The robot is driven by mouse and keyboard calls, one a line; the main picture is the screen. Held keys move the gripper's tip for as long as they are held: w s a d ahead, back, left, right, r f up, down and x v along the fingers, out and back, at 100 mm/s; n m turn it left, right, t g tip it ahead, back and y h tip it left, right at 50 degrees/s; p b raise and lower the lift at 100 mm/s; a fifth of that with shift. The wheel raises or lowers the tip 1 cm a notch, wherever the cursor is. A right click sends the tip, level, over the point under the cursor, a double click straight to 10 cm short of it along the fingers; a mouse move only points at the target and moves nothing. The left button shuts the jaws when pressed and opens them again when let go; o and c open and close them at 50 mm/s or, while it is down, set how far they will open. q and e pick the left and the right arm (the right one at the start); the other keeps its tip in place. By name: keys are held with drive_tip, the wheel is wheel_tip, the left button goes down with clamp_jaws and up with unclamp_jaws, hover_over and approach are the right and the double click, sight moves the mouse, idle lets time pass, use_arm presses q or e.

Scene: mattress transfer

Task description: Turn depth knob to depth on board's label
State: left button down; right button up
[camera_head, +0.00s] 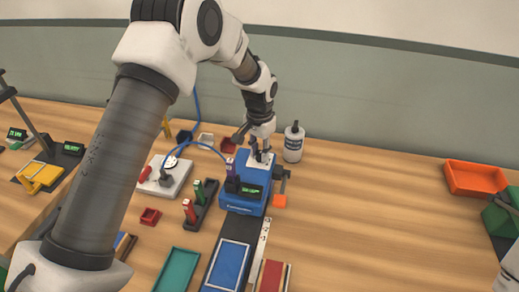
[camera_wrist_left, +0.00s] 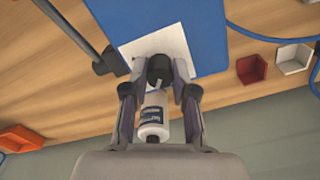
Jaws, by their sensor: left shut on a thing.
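A blue machine (camera_head: 240,207) stands mid-table with a small green-lit display (camera_head: 251,190) whose digits I cannot read. My left gripper (camera_head: 262,155) points down at the top of the machine. In the left wrist view, its two fingers (camera_wrist_left: 160,75) are shut on a round black knob (camera_wrist_left: 161,66). The knob sits on a white plate (camera_wrist_left: 140,50) on the machine's blue top (camera_wrist_left: 160,18). A blue board (camera_head: 228,265) lies in front of the machine on a dark track. I cannot make out a label on it. My right gripper is out of view.
A white bottle (camera_head: 293,143) stands just behind the machine. A rack with red and green markers (camera_head: 203,205), a small red tray (camera_head: 150,216) and a teal tray (camera_head: 177,270) lie left. An orange tray (camera_head: 474,178) is far right.

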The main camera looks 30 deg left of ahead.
use_arm(q)
drive_tip(key=n+p, duration=0.2)
drive_tip(key=n, duration=0.1)
drive_tip(key=shift+n, duration=0.3)
drive_tip(key=shift+d+f+n+p, duration=0.1)
drive_tip(key=shift+n+p, duration=0.7)
drive_tip(key=shift+n, duration=1)
drive_tip(key=c, duration=1.2)
unclamp_jaws()
drive_tip(key=shift+o, duration=1.4)
drive_tip(key=shift+w+f, duration=0.1)
drive_tip(key=shift+w, duration=0.05)
